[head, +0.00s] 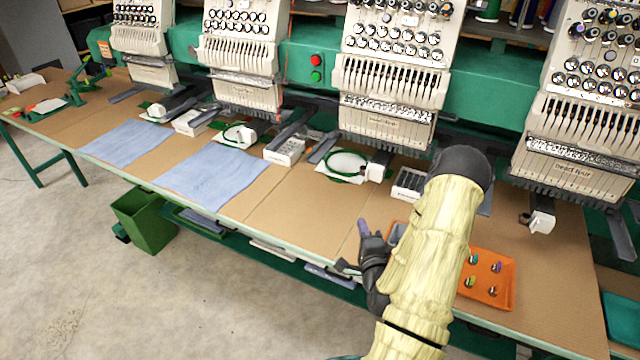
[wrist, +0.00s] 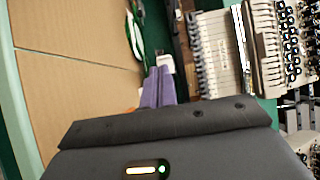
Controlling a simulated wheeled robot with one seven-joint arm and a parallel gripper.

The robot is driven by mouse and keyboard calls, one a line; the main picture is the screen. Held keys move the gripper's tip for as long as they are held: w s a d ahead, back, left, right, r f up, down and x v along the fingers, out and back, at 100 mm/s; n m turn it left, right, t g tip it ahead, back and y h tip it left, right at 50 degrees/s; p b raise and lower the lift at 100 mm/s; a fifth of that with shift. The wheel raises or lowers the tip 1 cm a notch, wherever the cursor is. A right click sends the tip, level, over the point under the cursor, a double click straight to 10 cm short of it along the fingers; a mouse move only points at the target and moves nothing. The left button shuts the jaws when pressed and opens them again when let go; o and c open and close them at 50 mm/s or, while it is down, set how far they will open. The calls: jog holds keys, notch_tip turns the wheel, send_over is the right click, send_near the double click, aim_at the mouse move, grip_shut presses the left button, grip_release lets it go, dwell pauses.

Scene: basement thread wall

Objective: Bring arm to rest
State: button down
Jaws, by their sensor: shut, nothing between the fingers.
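My gripper (head: 364,228) is over the front part of the brown table (head: 285,205) in the head view, left of the orange tray (head: 508,262). My arm (head: 430,260), in a cream sleeve, is bent and reaches in from the lower right. In the wrist view the purple fingers (wrist: 158,86) are closed together with nothing between them. The arm hides the left part of the tray.
Embroidery heads (head: 392,75) stand along the back of the table. A green bin (head: 146,220) stands on the floor below.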

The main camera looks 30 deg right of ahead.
jog(key=w+a+r+n+g+y+p, duration=0.1)
jog(key=w+a+n+g+y, duration=0.15)
jog(key=a+n, duration=0.35)
jog(key=w+a+r+n+g+y+p, duration=0.1)
jog(key=w+a+n+g+y, duration=0.2)
jog(key=a+n, duration=0.35)
jog(key=s+a+r+n+g+p, duration=0.1)
jog(key=s+a+r+n+g, duration=0.7)
jog(key=s+a, duration=0.4)
jog(key=s+r+n+y, duration=0.1)
jog(key=s+r, duration=0.1)
jog(key=shift+s+a+n+g, duration=0.2)
jog(key=shift+s+n+g, duration=0.15)
